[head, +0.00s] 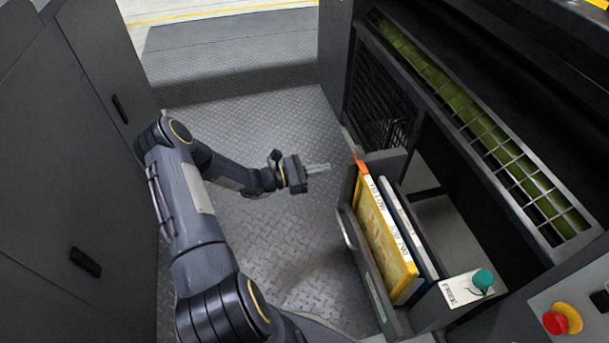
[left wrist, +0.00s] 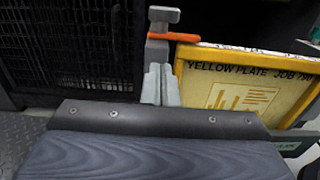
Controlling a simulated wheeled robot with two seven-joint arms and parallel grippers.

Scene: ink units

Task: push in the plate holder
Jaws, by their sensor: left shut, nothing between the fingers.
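The plate holder (head: 366,262) is an open grey drawer-like tray, standing out from the press at the right of the head view, with a loop handle (head: 346,230) on its front. It holds a yellow plate (head: 383,236), labelled "YELLOW PLATE JOB", with other thin plates beside it. My right gripper is not in view.
A teal knob (head: 483,280) by a "FREE" label and a red button (head: 555,322) are on the press at lower right. A green roller behind a grille (head: 480,125) runs above. Dark cabinets (head: 75,150) stand at left. The metal floor (head: 270,120) between is clear.

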